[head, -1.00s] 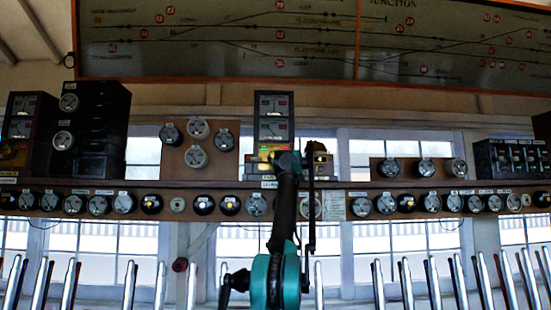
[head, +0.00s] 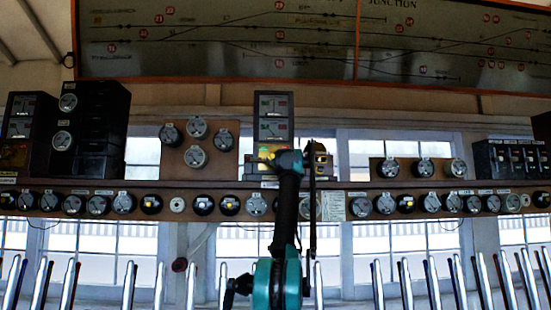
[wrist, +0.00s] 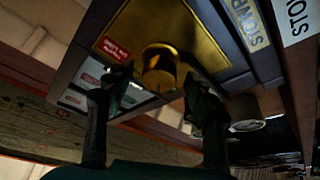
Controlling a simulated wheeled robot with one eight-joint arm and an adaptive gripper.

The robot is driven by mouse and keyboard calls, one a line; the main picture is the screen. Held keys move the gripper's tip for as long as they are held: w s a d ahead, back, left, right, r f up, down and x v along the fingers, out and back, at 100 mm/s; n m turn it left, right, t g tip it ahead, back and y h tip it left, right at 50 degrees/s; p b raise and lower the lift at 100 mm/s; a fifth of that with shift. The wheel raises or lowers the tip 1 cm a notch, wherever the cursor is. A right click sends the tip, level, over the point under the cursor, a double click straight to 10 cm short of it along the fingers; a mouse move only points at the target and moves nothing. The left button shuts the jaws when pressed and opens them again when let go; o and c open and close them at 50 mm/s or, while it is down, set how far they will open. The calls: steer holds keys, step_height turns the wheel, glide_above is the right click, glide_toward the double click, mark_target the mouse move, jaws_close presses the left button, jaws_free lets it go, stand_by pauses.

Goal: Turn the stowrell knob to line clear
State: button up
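A round brass knob (wrist: 160,70) stands out from a brass plate (wrist: 180,25) on a dark instrument case in the wrist view. A small red label sits on the plate beside it. Cut-off labels starting "STO" show at the upper right. My gripper (wrist: 156,82) is open, with one dark finger on each side of the knob. I cannot tell whether either finger touches it. In the head view the tall dark instrument (head: 273,120) stands on the shelf behind my arm, its yellow plate partly showing. The knob is hidden there.
A long shelf (head: 400,185) carries several round dials and bells. Dark cases (head: 90,125) stand at the left and more at the right. Upright metal levers (head: 378,285) line the bottom. A track diagram board (head: 230,45) hangs above.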

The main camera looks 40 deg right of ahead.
steer(key=shift+s, duration=0.2)
steer(key=v, duration=1.1)
steer(key=shift+s+f, duration=0.2)
steer(key=shift+s, duration=0.1)
steer(key=shift+w+a+f, duration=0.1)
stand_by(0.6)
